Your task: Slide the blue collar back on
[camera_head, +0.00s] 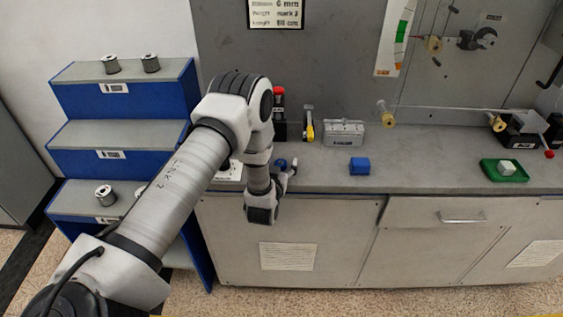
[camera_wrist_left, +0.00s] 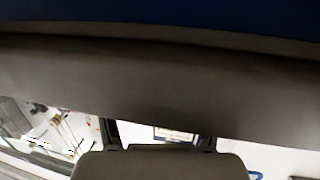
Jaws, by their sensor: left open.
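A small round blue piece (camera_head: 281,163), which may be the blue collar, shows on the counter just beyond my left wrist. It is partly hidden, and I cannot tell what it sits on or whether it is around anything. My left gripper (camera_head: 290,172) is at the counter's front edge, close to the blue piece, mostly hidden by my wrist. It is open, and I see nothing held. In the left wrist view, the two fingers (camera_wrist_left: 159,142) stand apart, and a large dark, blurred shape covers the top. My right gripper is not in view.
A blue block (camera_head: 359,165) and a green tray (camera_head: 515,177) with a white cube are on the counter (camera_head: 430,170). A grey box (camera_head: 343,133) and a yellow-handled tool (camera_head: 309,126) stand behind. Stepped blue shelves (camera_head: 122,135) with spools are at left. The counter's middle right is clear.

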